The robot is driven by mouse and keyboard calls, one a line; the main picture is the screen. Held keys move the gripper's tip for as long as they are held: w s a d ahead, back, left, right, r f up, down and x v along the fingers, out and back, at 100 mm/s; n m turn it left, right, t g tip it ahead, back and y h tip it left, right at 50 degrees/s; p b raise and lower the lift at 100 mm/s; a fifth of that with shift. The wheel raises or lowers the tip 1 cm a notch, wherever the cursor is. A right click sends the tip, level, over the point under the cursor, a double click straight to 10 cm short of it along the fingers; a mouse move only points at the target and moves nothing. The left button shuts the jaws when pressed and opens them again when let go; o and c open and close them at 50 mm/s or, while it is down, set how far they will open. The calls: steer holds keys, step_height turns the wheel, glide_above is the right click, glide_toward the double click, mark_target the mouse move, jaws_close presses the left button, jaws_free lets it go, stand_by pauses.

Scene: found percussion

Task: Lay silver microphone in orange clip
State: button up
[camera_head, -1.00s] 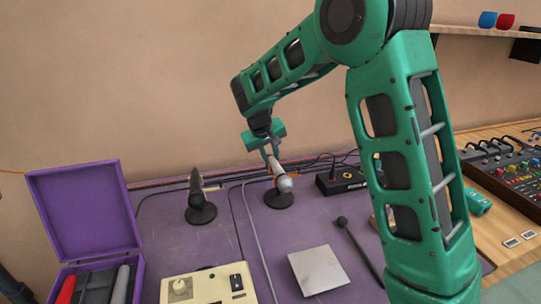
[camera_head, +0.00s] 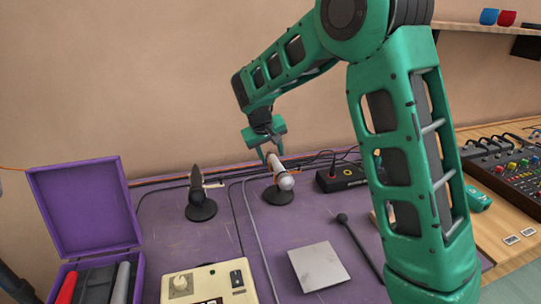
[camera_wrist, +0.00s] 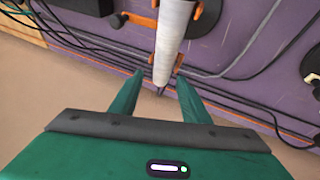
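The silver microphone (camera_head: 279,172) lies tilted on a round black stand (camera_head: 279,197) at the back of the purple table. In the wrist view, its pale body (camera_wrist: 174,30) runs down between my fingers to a dark tail end. Orange clip parts (camera_wrist: 138,19) show on both sides of the body, so it appears to rest in the orange clip; the contact underneath is hidden. My gripper (camera_head: 266,154) is at the microphone's rear end. In the wrist view, its green fingers (camera_wrist: 160,78) stand apart on either side of the tail, with gaps visible.
A second black stand (camera_head: 201,209) stands to the left. A black box (camera_head: 341,179) and cables lie to the right and behind. A grey square plate (camera_head: 318,268), a dark mallet (camera_head: 358,250), a cream box (camera_head: 207,283) and an open purple case (camera_head: 84,212) are nearer.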

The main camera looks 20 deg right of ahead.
steer(key=v, duration=1)
steer(key=s+d+r+m+g, duration=0.1)
steer(key=s+d+m+g, duration=0.25)
steer(key=s+d, duration=1.45)
steer(key=s+d+f+m+y, duration=0.1)
steer(key=s+f+m, duration=0.1)
steer(key=s, duration=1)
steer(key=s+d+f+m+y, duration=0.1)
steer(key=s+f+y, duration=0.1)
steer(key=s, duration=1)
steer(key=shift+s+d+f+m+g+y, duration=0.25)
steer(key=shift+s+f+m+g+y, duration=0.1)
steer(key=shift+f, duration=0.25)
